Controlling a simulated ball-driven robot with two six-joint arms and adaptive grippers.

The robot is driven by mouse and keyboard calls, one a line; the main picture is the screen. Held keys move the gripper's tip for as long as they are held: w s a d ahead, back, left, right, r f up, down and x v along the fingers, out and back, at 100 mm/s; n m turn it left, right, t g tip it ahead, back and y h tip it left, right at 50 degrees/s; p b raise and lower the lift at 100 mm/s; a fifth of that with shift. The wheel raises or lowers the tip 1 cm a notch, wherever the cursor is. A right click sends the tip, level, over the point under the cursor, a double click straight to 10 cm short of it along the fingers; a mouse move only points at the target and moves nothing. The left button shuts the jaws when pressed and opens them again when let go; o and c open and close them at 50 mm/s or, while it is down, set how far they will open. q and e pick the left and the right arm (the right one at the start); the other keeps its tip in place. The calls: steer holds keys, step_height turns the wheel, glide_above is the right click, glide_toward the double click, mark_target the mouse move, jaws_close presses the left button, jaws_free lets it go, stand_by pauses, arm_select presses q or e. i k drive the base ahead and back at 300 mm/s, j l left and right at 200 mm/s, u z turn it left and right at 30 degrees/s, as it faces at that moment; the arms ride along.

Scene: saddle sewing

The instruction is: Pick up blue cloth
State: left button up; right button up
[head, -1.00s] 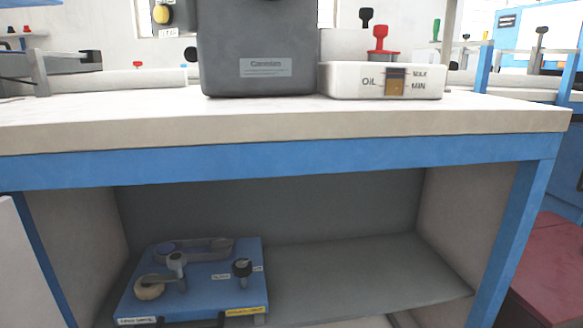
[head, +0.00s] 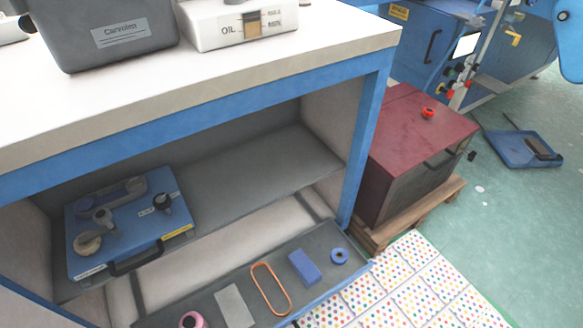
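A small blue rectangular item (head: 305,267) lies on the low grey shelf under the workbench, right of an orange loop. It may be the blue cloth, but its material is too small to tell. A blue ring-shaped roll (head: 340,256) lies just right of it. Neither of my grippers shows in the head view.
The low shelf (head: 200,311) also holds an orange loop (head: 271,289), a grey flat piece (head: 234,307) and a pink roll (head: 194,320). A blue case (head: 128,222) sits on the shelf above. A dark red cabinet (head: 412,130) stands right of the bench (head: 220,80). Green floor (head: 510,215) is open farther right.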

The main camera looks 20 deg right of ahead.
mark_target(309, 274)
steer(key=z, duration=0.8)
